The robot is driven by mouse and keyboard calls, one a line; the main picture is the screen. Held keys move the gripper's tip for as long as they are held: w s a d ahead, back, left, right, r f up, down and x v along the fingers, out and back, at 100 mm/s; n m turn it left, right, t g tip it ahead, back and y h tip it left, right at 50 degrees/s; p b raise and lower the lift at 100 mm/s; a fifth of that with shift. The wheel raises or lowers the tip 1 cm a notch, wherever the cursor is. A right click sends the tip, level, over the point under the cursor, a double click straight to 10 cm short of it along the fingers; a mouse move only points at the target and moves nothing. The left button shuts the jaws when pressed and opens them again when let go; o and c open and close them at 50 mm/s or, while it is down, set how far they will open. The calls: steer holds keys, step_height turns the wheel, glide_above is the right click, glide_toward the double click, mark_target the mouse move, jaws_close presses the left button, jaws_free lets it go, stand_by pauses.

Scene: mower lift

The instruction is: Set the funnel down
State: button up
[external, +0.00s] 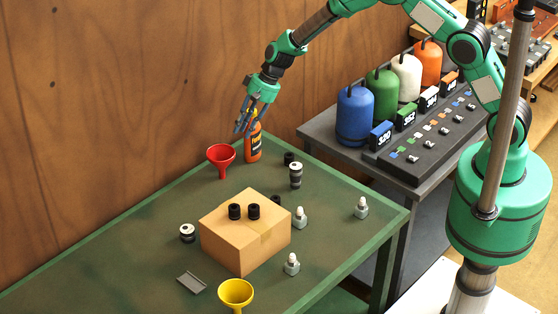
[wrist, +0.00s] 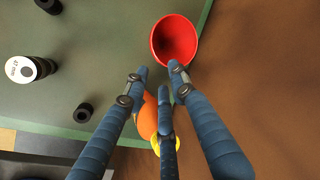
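The red funnel (external: 221,155) stands upright, mouth up, at the far edge of the green table, left of an orange bottle (external: 253,143). It also shows in the wrist view (wrist: 174,42), just beyond my fingertips. My gripper (external: 240,128) is above the table, by the top of the bottle and up and right of the red funnel. In the wrist view its fingers (wrist: 162,78) are spread with nothing between the tips. The bottle is partly hidden behind them. A yellow funnel (external: 236,292) is at the near edge of the table.
A cardboard box (external: 245,240) with two black caps on top stands mid-table. Around it are a black-and-white canister (external: 295,175), several small grey bottles (external: 300,218) and a grey plate (external: 191,282). A wooden wall rises behind the table. Coloured tanks (external: 355,115) stand on a side bench.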

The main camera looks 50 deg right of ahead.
steer(key=s+d+r+n, duration=0.1)
steer(key=s+d+r, duration=0.45)
steer(key=r, duration=0.55)
steer(key=s+d+r+n+t+h, duration=0.1)
steer(key=s+d+r, duration=0.5)
steer(key=r, duration=0.4)
steer(key=s+d+r+n, duration=0.1)
steer(key=s+d+r, duration=0.3)
steer(key=s+r, duration=0.5)
steer(key=s+d+r+h, duration=0.1)
steer(key=s+d+r, duration=0.2)
steer(key=s, duration=0.7)
steer(key=s+d+r+n+t+h, duration=0.1)
steer(key=s+d+r, duration=0.2)
steer(key=s+d, duration=0.5)
steer(key=s+d+r+t+h, duration=0.1)
steer(key=s+d, duration=0.4)
steer(key=s, duration=0.8)
step_height(320, 180, up, 2)
steer(key=shift+d+r+h, duration=0.15)
steer(key=shift+d+h, duration=0.15)
steer(key=shift+h, duration=0.3)
steer(key=shift+w, duration=0.1)
step_height(320, 180, down, 7)
steer(key=b, duration=0.7)
steer(key=shift+f, duration=0.2)
